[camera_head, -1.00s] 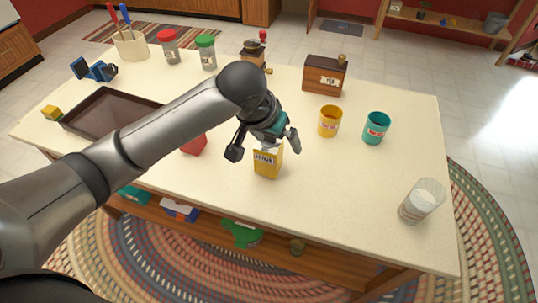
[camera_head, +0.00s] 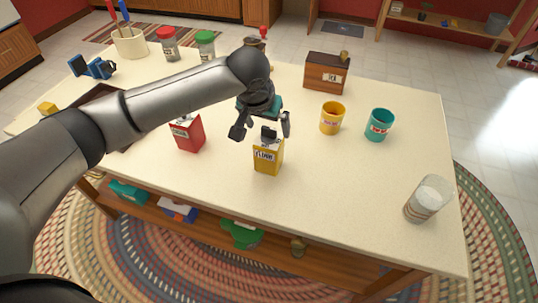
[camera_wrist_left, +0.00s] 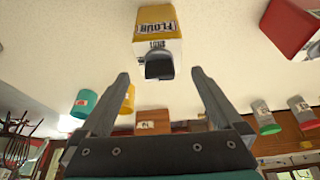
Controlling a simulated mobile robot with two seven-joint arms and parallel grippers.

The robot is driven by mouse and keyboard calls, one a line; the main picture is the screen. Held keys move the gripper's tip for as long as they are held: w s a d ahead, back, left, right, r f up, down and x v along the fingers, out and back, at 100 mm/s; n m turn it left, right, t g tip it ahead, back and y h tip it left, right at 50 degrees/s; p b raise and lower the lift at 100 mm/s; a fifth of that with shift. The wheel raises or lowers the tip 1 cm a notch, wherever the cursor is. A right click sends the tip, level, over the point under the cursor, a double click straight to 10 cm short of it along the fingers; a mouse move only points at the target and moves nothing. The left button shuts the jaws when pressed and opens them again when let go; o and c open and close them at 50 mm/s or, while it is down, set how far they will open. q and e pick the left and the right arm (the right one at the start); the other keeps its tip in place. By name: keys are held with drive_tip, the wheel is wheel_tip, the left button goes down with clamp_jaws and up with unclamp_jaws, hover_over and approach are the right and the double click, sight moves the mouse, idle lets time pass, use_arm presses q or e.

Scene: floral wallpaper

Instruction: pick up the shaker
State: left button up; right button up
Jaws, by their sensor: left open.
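Two jars that look like shakers stand at the back left of the table, one with a red lid (camera_head: 168,44) and one with a green lid (camera_head: 205,46). They also show at the right of the left wrist view. Nothing shows which one is meant. My left gripper (camera_head: 262,131) is open and empty, far in front of these jars. It hovers close above a yellow flour package (camera_head: 267,158), which stands upright with a black clip-like piece on top. In the left wrist view the flour package (camera_wrist_left: 158,24) lies just beyond the open fingertips (camera_wrist_left: 160,77). My right gripper is out of view.
A red package (camera_head: 188,134) stands left of the flour. A yellow cup (camera_head: 332,118), a teal cup (camera_head: 379,125) and a glass (camera_head: 428,199) stand to the right. A wooden box (camera_head: 326,73) is behind. My arm partly covers a dark tray.

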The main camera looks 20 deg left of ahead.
sight(270, 134)
use_arm(q)
drive_tip(key=b+x, duration=0.2)
drive_tip(key=x, duration=0.3)
drive_tip(key=shift+w+f, duration=0.25)
drive_tip(key=c, duration=0.9)
clamp_jaws()
